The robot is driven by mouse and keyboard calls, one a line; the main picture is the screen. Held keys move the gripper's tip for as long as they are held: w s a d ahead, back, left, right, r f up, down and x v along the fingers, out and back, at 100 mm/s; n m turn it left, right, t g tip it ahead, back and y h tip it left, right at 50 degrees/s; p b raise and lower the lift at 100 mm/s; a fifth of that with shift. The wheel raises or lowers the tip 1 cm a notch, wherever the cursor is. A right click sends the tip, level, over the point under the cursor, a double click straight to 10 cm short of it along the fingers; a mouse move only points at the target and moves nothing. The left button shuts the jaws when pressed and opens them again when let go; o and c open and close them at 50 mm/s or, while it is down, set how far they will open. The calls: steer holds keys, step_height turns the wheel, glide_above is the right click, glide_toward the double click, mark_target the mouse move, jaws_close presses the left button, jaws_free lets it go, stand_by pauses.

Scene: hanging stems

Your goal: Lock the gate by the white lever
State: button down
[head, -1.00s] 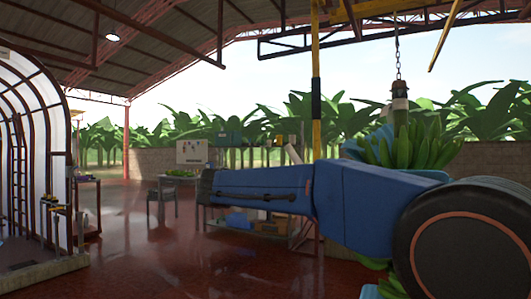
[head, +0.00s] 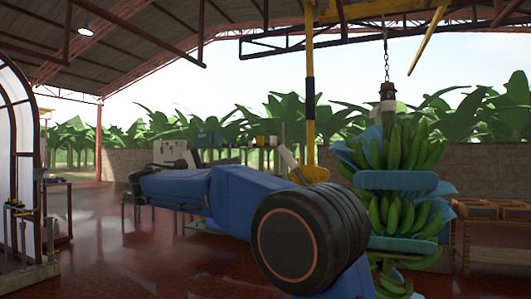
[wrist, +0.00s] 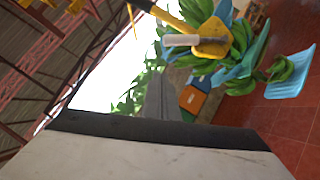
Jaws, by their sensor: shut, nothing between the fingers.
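The white lever (head: 288,156) slants up and left from the yellow gate plate (head: 312,174) on the yellow and black post (head: 310,95), in the head view. In the wrist view the white lever (wrist: 181,40) is a pale bar beside the yellow plate (wrist: 213,38), near the top. My gripper (wrist: 160,97) shows as a grey wedge in the middle of the wrist view, shut and empty. It is apart from the lever, which lies above it in that picture. In the head view my blue arm reaches left and its end is dark and hard to make out.
A banana bunch (head: 395,150) with blue pads (head: 395,181) hangs on a chain right of the post. A wooden rack (head: 490,235) stands at the right. The red floor (head: 130,270) between is open.

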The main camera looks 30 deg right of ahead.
steer(key=s+r+x, duration=0.1)
steer(key=s+x, duration=0.1)
steer(key=x, duration=1.1)
steer(key=shift+s, duration=0.4)
steer(key=shift+r, duration=0.1)
